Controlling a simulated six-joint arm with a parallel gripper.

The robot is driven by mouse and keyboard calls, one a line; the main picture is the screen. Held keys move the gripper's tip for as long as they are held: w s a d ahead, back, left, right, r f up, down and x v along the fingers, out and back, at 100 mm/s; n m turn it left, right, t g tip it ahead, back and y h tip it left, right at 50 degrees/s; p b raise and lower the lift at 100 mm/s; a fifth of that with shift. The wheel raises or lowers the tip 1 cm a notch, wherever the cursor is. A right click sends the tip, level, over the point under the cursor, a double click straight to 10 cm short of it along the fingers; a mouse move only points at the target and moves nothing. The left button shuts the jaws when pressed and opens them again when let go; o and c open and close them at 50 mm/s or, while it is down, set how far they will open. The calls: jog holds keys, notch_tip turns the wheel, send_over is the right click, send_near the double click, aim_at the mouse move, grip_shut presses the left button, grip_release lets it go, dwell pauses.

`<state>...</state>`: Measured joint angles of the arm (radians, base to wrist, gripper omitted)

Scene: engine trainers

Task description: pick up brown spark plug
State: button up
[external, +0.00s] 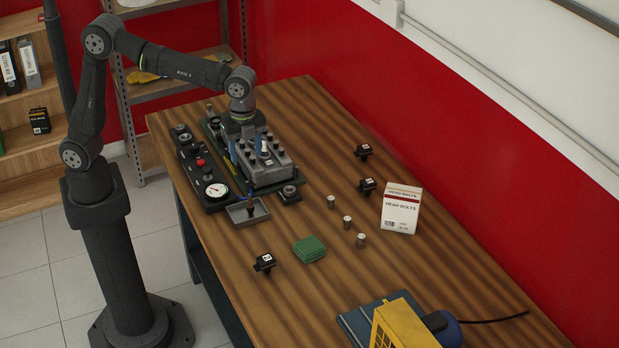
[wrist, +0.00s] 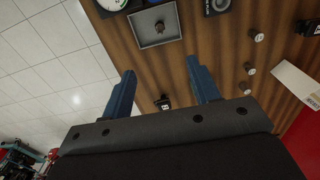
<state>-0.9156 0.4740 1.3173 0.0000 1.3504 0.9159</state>
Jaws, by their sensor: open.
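A small dark brown spark plug (external: 250,207) stands in a shallow grey tray (external: 237,214) at the front of the engine trainer. The wrist view shows the plug (wrist: 159,27) from above, inside the tray (wrist: 142,36) near the top edge. My gripper (external: 247,148) is over the engine block, behind the tray. In the wrist view its blue fingers (wrist: 161,72) are spread apart with nothing between them. The plug's lower end is hard to make out.
The engine block (external: 266,168) and a control panel with a gauge (external: 215,190) stand close to the tray. Black coil-like parts (external: 265,262), several metal cylinders (external: 347,222), a green cloth (external: 309,249) and a head bolts box (external: 401,208) lie farther off.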

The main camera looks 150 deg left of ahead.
aim_at(249, 195)
jog(key=shift+c, duration=1.4)
notch_tip(249, 195, down, 16)
jog(key=n, duration=1.6)
jog(key=shift+f, duration=0.15)
grip_shut()
